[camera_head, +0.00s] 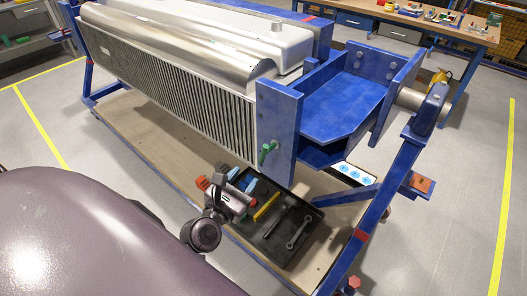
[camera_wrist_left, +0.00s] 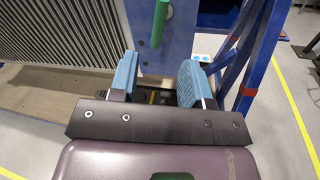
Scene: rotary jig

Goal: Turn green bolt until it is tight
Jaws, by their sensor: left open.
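The green bolt (camera_head: 266,149) sticks out of the blue end plate (camera_head: 276,122) of the jig, near the plate's lower part. In the left wrist view the green bolt (camera_wrist_left: 161,22) shows at the top, beyond the fingertips and roughly between their lines. My left gripper (camera_head: 240,180) is below and a little left of the bolt in the head view, apart from it. In the left wrist view my left gripper (camera_wrist_left: 160,82) is open, with its two blue finger pads wide apart and nothing between them. My right gripper is not in view.
A black tray (camera_head: 269,257) with several tools, including a yellow one (camera_head: 266,207) and a wrench (camera_head: 299,232), lies below the gripper on the jig's base board (camera_head: 150,147). A slanted blue frame leg (camera_head: 377,215) stands to the right. A workbench (camera_head: 420,22) is behind.

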